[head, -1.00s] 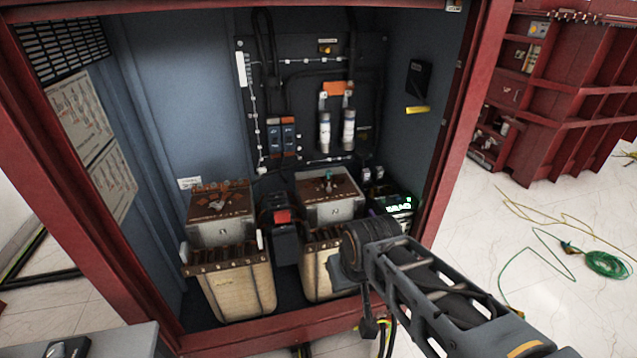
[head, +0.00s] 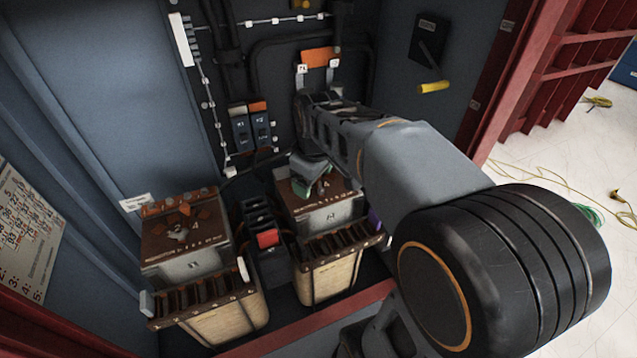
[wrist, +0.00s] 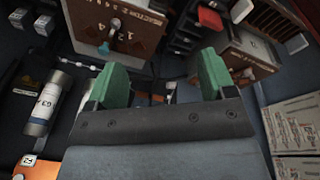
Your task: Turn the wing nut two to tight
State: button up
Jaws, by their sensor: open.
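My gripper (head: 316,186) is open and empty, with green fingertips spread apart; they also show in the wrist view (wrist: 160,72). In the head view it is over the brown top of the right transformer box (head: 345,186) and hides that box's wing nut. In the wrist view this wing nut (wrist: 115,25) stands on the brown, numbered top, beyond the left fingertip and apart from it. The other wing nut (head: 178,235) sits on the left transformer box (head: 190,265); it also shows in the wrist view (wrist: 246,75). I cannot read which nut is two.
A black block with a red switch (head: 267,238) stands between the boxes. Cylindrical fuses (wrist: 44,100) are close to my gripper's left in the wrist view. The back panel carries cables and small breakers (head: 251,127). A yellow handle (head: 434,87) sticks out from the right wall.

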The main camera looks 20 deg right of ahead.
aim_at(321, 186)
jog(key=w+d+f+n+g+b, duration=0.1)
jog(key=w+d+f+n, duration=0.1)
jog(key=w+d+n, duration=0.3)
jog(key=w+d+f+n+g, duration=0.1)
jog(key=w+d+n, duration=0.2)
jog(key=w, duration=0.4)
jog(key=shift+n, duration=0.3)
jog(key=f, duration=1.4)
jog(key=shift+w, duration=0.35)
jog(key=shift+c, duration=0.2)
jog(key=c, duration=0.9)
